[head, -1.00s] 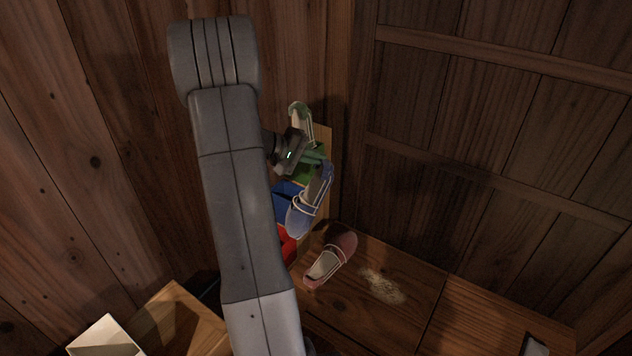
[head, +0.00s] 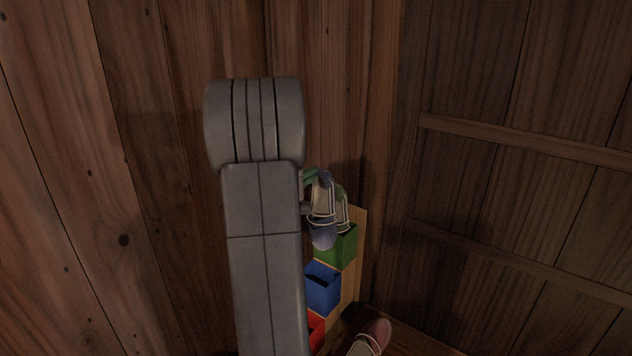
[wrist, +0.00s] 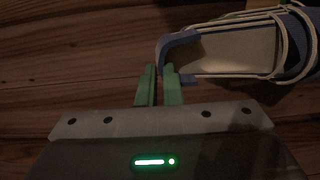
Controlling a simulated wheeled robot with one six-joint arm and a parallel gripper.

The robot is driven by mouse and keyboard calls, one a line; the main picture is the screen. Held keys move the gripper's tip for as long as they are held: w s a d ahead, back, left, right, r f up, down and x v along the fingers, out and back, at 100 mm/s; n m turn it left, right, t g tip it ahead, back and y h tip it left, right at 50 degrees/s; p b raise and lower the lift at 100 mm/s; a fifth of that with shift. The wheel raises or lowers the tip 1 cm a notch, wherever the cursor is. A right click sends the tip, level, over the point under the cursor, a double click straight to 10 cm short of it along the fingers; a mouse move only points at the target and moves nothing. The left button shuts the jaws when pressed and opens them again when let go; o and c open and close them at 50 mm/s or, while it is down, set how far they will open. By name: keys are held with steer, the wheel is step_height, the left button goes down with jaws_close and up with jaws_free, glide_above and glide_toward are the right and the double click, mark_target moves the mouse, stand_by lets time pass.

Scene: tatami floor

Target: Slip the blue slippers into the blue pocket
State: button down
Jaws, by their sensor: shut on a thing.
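My gripper (wrist: 159,72) is shut on the heel edge of a blue slipper (wrist: 225,52) in the wrist view. In the head view my gripper (head: 311,180) is partly hidden behind my arm. The blue slipper (head: 323,234) hangs from it, toe down, above the pocket row and in front of the green pocket. The blue pocket (head: 322,292) is lower down, below the slipper and apart from it, with its opening facing up. Only one blue slipper is visible.
The green pocket (head: 341,251) holds a green slipper (head: 343,208), partly hidden by the blue one. The red pocket (head: 316,335) is below the blue one. A pink-red slipper (head: 376,333) lies at the bottom edge. Wooden walls stand close behind and right.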

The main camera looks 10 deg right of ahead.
steer(key=b, duration=0.2)
glide_above(311, 231)
steer(key=shift+s+f, duration=0.15)
steer(key=shift+f, duration=5.85)
steer(key=shift+f+b, duration=3.15)
steer(key=shift+b, duration=1.3)
steer(key=c, duration=1.5)
jaws_free()
steer(key=p+v, duration=0.1)
steer(key=v, duration=1.3)
